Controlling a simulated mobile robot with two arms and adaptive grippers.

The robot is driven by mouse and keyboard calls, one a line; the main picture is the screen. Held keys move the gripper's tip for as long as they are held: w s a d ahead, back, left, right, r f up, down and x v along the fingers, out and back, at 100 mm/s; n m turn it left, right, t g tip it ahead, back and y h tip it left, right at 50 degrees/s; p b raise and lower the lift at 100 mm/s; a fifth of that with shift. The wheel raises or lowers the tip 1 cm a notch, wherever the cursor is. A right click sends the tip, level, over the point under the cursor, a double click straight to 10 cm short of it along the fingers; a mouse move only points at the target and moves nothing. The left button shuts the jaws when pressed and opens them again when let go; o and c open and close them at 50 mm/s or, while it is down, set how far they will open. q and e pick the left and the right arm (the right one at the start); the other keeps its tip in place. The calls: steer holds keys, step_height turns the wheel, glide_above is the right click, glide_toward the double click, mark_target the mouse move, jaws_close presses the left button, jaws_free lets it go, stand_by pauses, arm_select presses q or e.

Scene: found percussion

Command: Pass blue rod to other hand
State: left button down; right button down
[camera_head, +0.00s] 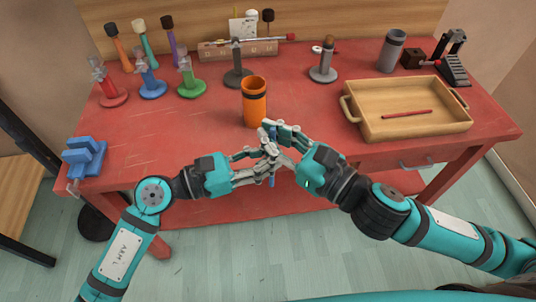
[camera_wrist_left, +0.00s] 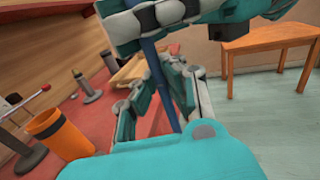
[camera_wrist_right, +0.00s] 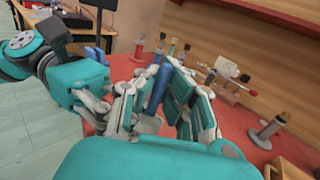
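The blue rod (camera_wrist_left: 162,85) stands roughly upright between my two grippers, its lower end showing below them in the head view (camera_head: 271,182). My right gripper (camera_head: 274,138) is closed around the rod's upper part. My left gripper (camera_head: 266,170) meets it from the left, lower down, with its fingers on either side of the rod. Whether its pads press on the rod is hard to tell. The rod also shows between the right fingers in the right wrist view (camera_wrist_right: 156,90). The fingers hide much of the rod in the head view.
An orange cup (camera_head: 255,102) stands just behind my grippers on the red table (camera_head: 150,145). A wooden tray (camera_head: 430,127) holding a red stick (camera_head: 407,113) is at the right. Colored stands (camera_head: 190,82) are at the back left, a blue block (camera_head: 84,157) at the left edge.

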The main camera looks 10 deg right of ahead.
steer(key=c, duration=2)
jaws_free()
steer(key=shift+c, duration=0.2)
steer(key=o, duration=0.6)
steer(key=shift+o, duration=0.2)
steer(key=shift+r, duration=0.1)
